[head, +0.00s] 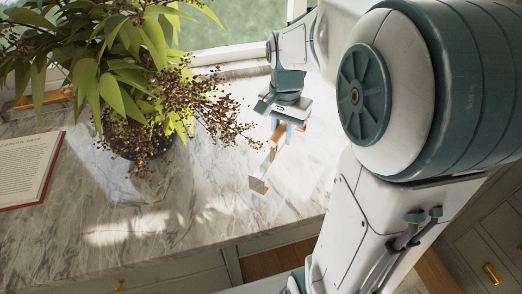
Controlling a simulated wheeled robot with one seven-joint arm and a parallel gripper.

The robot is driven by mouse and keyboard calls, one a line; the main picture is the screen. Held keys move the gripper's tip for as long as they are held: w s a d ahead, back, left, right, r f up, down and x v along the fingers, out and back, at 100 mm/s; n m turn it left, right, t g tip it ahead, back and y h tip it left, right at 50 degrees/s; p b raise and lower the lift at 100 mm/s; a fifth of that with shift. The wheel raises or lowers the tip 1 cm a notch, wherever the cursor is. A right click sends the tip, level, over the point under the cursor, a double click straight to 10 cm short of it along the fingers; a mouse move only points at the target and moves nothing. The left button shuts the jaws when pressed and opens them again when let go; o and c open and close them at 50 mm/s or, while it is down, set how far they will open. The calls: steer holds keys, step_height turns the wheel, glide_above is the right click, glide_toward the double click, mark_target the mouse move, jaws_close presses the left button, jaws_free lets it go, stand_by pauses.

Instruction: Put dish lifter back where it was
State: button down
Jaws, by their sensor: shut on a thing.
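My gripper (287,124) is right of the picture's middle, above the marble countertop, pointing down. It is shut on the dish lifter (259,184), a thin tool with a wooden-coloured handle part and a flat pale metal end. The lifter hangs tilted, its flat end toward the lower left. I cannot tell whether its lower end touches the counter. The fingers partly hide its upper part.
A leafy potted plant (125,80) with dark berry sprigs stands on the counter (200,210), its sprigs reaching close to my gripper. An open book (28,170) lies at the left. A window is behind. The counter's front edge and drawers are below. Bare marble lies left of the lifter.

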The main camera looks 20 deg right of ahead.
steer(key=shift+w+a+f+p, duration=0.15)
steer(key=shift+w+a+f, duration=0.15)
steer(key=shift+a+f, duration=0.7)
steer(key=shift+w+a+f+p, duration=0.25)
steer(key=shift+a+f, duration=0.35)
steer(key=shift+f, duration=0.75)
steer(key=shift+w+a+f+p, duration=0.1)
steer(key=shift+w+a+f, duration=0.2)
steer(key=shift+a+f, duration=0.7)
steer(key=shift+d+f, duration=0.2)
steer(key=shift+f, duration=0.1)
steer(key=c, duration=1.3)
jaws_free()
steer(key=shift+o, duration=0.2)
